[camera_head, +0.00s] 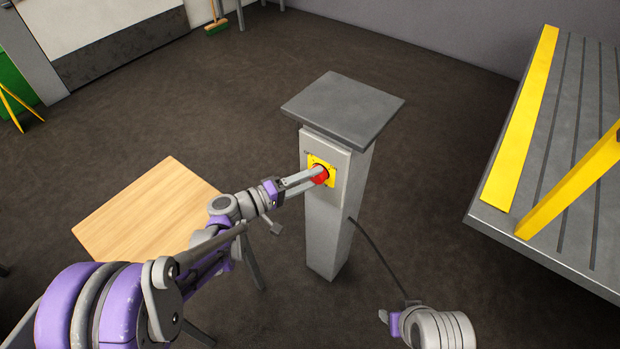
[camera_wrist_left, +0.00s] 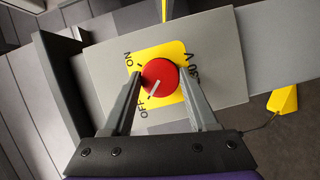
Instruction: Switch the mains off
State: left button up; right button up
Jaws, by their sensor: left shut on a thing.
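The mains switch is a red round knob (camera_head: 320,175) on a yellow plate (camera_head: 329,167), on the upper face of a grey pillar (camera_head: 325,225). In the left wrist view the knob (camera_wrist_left: 160,76) has a white pointer mark directed to the lower left, at the OFF label; ON is printed at the upper left. My left gripper (camera_head: 312,179) is shut on the knob, with one finger on each side of it in the left wrist view (camera_wrist_left: 158,84). Part of my right arm's end (camera_head: 392,321) shows at the bottom of the head view; its jaws cannot be made out.
The pillar has a flat grey cap (camera_head: 344,105) above the switch, and a dark cable (camera_head: 380,258) runs from its side. A wooden table (camera_head: 140,215) stands to the left. A grey platform with yellow edging (camera_head: 522,120) is at the right. Open floor lies behind the pillar.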

pick_arm(q)
jog(key=o, duration=1.4)
jog(key=p+v, duration=0.1)
jog(key=v, duration=1)
jog(key=shift+d, duration=0.15)
